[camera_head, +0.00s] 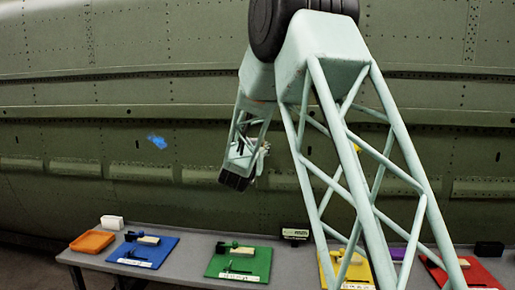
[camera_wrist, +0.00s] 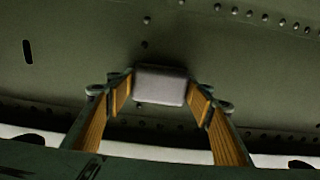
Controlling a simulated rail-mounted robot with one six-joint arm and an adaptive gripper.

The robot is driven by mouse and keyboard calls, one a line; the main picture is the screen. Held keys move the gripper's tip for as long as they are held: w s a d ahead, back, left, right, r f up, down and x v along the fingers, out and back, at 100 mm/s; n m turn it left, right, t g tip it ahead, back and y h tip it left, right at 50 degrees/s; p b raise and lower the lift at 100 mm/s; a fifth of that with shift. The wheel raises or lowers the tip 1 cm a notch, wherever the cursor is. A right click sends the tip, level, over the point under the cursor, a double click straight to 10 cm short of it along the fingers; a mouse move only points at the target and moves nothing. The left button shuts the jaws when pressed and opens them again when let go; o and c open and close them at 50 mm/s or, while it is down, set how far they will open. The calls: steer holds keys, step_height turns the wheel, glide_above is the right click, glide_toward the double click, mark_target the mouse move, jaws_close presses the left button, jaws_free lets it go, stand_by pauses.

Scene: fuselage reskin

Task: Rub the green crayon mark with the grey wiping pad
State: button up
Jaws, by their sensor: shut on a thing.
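My gripper (camera_wrist: 160,92) is shut on the grey wiping pad (camera_wrist: 161,84), which sits between the orange-lined fingertips in the wrist view. The pad's broad face is turned towards the green fuselage skin (camera_wrist: 85,45); I cannot tell whether it touches it. In the head view the end of my arm is in front of the fuselage wall, above the table, and the pad cannot be made out there. I see no green crayon mark in either view; the arm or pad may hide it.
A blue mark (camera_head: 157,142) is on the skin left of my arm; a small yellow one (camera_head: 357,147) shows behind my arm. Below, a grey table (camera_head: 190,272) holds an orange tray (camera_head: 92,241) and blue (camera_head: 155,256), green (camera_head: 258,264), yellow and red (camera_head: 478,273) boards.

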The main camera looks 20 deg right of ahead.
steer(key=shift+w+a, duration=0.15)
steer(key=shift+a, duration=0.35)
steer(key=shift+w+a, duration=0.1)
steer(key=shift+w+a+r, duration=0.1)
steer(key=shift+w+a, duration=0.3)
steer(key=shift+a, duration=0.35)
steer(key=shift+w+a, duration=0.35)
steer(key=shift+a, duration=0.35)
steer(key=shift+a, duration=0.1)
steer(key=shift+w+a+p, duration=0.15)
steer(key=shift+w+a, duration=0.2)
steer(key=shift+a, duration=0.45)
steer(key=shift+w+a+p, duration=0.15)
steer(key=shift+w+a, duration=0.2)
steer(key=shift+a, duration=0.4)
steer(key=shift+s+a, duration=0.1)
steer(key=shift+s, duration=0.1)
steer(key=shift+b+v, duration=0.95)
steer(key=shift+v, duration=1.85)
steer(key=shift+s, duration=0.1)
